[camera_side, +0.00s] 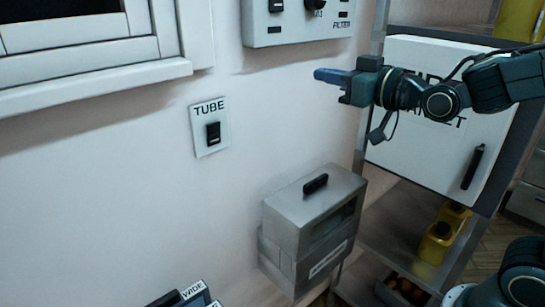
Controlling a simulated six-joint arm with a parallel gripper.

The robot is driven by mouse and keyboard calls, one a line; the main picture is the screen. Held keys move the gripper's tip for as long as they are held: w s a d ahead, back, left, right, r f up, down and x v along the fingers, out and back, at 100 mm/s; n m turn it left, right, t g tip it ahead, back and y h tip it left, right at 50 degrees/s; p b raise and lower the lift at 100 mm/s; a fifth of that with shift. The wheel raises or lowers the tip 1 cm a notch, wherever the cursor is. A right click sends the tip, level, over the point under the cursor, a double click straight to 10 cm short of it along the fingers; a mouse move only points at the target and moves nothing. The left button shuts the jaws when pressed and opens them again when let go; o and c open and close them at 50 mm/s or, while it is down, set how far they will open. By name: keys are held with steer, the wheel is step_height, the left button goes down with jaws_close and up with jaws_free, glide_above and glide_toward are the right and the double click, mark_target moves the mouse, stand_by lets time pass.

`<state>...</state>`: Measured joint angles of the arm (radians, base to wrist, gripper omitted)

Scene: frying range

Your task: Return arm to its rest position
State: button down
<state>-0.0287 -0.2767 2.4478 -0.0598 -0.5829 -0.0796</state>
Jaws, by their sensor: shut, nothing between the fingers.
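My gripper (330,77) is at the upper right of the side view, at the end of my arm, which reaches in from the right edge. Its blue fingers are shut with nothing between them and point left. It is in the air in front of the wall and apart from the things around it. My arm's wrist crosses in front of a white cabinet and hides part of its lettering.
The white cabinet (440,150) stands behind my arm. A metal box (310,205) with a black handle is below. A TUBE switch plate (210,127) and FILTER panel (300,22) are on the wall. Yellow containers (440,235) stand on a lower shelf.

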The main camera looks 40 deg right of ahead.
steer(key=s+f+g, duration=0.4)
steer(key=s, duration=0.3)
steer(key=s+d+f+m+g, duration=0.1)
steer(key=s+f+g, duration=0.3)
steer(key=s, duration=0.4)
steer(key=s+d+f+g+h, duration=0.1)
steer(key=s+f+g, duration=0.3)
steer(key=s, duration=0.3)
steer(key=shift+s+d, duration=0.2)
steer(key=shift+d, duration=0.05)
